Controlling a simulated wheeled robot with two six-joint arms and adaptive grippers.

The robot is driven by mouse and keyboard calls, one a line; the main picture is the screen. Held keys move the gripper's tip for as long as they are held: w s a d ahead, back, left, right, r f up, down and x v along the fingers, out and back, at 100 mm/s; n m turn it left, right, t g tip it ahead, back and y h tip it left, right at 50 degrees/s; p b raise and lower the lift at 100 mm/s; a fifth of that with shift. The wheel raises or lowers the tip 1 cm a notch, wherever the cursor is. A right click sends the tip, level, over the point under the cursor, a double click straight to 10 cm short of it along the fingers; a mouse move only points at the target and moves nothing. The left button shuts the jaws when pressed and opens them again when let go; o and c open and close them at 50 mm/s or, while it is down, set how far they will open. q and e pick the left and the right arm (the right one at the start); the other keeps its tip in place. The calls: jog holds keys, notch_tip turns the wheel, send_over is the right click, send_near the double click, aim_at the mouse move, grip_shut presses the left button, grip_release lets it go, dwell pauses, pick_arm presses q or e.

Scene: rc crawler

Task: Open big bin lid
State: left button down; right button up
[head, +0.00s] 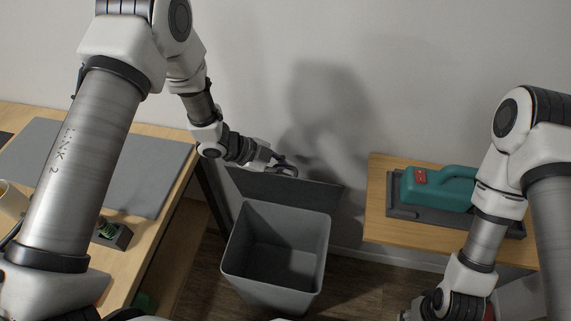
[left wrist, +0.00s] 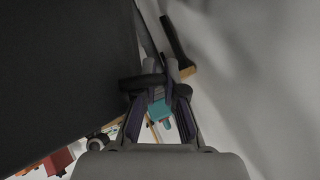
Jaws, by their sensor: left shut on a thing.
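The big bin (head: 232,262) is a tall grey box with an open top, standing on the floor between two tables. Its dark lid (head: 313,192) is raised and stands tilted up behind the opening, near the wall. My left gripper (head: 290,170) is at the lid's upper edge and shut on it. In the left wrist view the lid (left wrist: 60,70) fills the left side as a dark panel, and the left gripper (left wrist: 160,72) is at its edge. The exact contact is dim.
A wooden table (head: 380,225) at the right bears a teal case (head: 432,190) on a dark tray (head: 392,200). A workbench with a grey mat (head: 135,190) and a small green-and-black device (head: 113,234) is at the left. The wall is close behind the lid.

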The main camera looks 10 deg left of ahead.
pick_arm(q)
jog(key=shift+w, duration=0.15)
jog(key=c, duration=1.5)
grip_release()
jog(key=v, duration=1.2)
